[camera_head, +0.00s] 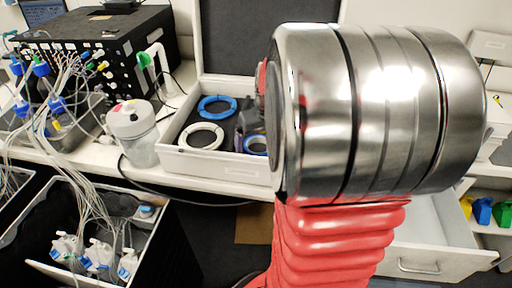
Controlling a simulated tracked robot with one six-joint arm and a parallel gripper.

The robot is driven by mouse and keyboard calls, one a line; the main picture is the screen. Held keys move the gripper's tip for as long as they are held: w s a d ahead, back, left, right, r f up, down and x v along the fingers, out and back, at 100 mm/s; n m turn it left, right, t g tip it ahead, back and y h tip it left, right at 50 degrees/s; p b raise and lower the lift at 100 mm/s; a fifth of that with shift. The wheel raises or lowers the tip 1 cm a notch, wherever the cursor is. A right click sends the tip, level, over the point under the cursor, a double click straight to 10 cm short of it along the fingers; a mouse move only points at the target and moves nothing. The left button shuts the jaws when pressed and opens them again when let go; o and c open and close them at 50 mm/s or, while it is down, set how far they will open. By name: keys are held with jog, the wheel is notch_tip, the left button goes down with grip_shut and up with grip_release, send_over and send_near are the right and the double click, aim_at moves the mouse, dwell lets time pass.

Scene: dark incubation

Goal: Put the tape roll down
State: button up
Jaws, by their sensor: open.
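Three rings that look like tape rolls lie in a shallow white box (222,168) on the bench. A blue tape roll (217,97) is at the back and a white tape roll (186,136) is in front of it. Another blue tape roll (254,151) lies at the right, partly hidden. My gripper (247,128) shows only in part, as dark grey pieces over the right side of the box, beside or above this blue roll. It is open. My own arm covers the rest of it, and I cannot tell whether it touches the roll.
A lidded clear jar (133,130) stands left of the box. A black device (95,50) with many tubes is behind it. A crate (50,222) with white bottles is at lower left. An open drawer (430,245) is at lower right. My arm blocks the right centre.

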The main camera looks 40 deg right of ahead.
dwell(0.4)
jog(key=c, duration=1.2)
jog(key=shift+c, duration=0.2)
jog(key=shift+r, duration=0.15)
notch_tip(320, 180, up, 10)
